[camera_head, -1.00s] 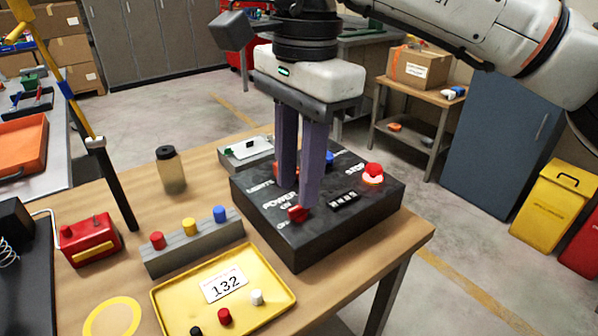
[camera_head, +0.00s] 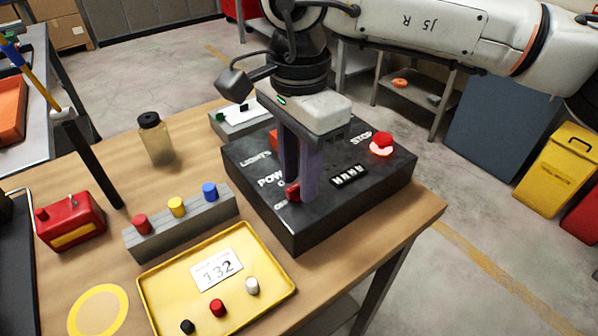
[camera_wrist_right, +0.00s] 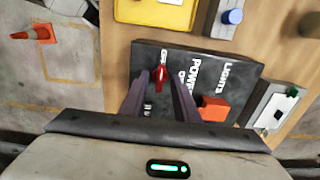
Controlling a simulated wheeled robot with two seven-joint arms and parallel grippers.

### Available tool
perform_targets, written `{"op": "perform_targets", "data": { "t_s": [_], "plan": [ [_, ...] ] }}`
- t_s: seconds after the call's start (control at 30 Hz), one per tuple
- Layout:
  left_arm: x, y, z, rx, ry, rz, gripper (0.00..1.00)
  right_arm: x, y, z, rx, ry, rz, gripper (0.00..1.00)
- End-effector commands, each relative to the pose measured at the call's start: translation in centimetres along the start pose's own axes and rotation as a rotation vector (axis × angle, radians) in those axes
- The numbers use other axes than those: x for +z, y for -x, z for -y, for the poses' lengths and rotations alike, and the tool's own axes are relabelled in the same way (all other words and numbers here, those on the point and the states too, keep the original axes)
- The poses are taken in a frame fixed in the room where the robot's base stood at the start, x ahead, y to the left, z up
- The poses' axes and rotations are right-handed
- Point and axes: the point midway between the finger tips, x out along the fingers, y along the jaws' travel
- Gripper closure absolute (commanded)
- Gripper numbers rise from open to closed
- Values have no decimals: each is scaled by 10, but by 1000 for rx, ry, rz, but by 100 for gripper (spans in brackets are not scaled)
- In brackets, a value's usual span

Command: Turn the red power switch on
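The red power switch (camera_head: 292,193) sits on the sloped black control box (camera_head: 340,213), beside the "POWER" lettering. It also shows in the right wrist view (camera_wrist_right: 160,76). My right gripper (camera_head: 300,191) points down at the box, its two dark fingers on either side of the switch. In the wrist view the fingers (camera_wrist_right: 159,84) are apart, with a small gap to the switch, so it is open. The fingers partly hide the switch and the lettering in the head view; which way it is set is unclear. My left gripper is not in view.
A red stop button (camera_head: 381,144), a counter (camera_head: 349,176) and an orange-red button (camera_wrist_right: 214,108) are also on the box. A yellow tray (camera_head: 281,298), a grey block with coloured buttons (camera_head: 182,230) and a jar (camera_head: 155,138) stand to the left.

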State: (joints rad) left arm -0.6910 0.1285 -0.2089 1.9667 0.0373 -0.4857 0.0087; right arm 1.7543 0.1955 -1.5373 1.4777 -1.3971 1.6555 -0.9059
Motion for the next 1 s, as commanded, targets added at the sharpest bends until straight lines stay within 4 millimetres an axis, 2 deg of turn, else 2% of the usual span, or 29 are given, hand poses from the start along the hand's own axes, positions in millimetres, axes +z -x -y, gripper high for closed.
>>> {"op": "perform_targets", "data": {
  "t_s": [0.3, 0.47, 0.5, 0.77, 1.0],
  "plan": [
    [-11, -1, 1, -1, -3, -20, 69, 0, -3, 0, 0, 0, 0, 72],
    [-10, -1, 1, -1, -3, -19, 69, 0, -3, 0, 0, 0, 0, 99],
    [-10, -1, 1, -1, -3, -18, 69, 0, -3, 0, 0, 0, 0, 100],
    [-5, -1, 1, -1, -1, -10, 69, 0, -3, 0, 0, -12, 0, 100],
    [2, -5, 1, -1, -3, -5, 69, 0, -4, 0, -1, -106, 0, 100]
  ]
}}
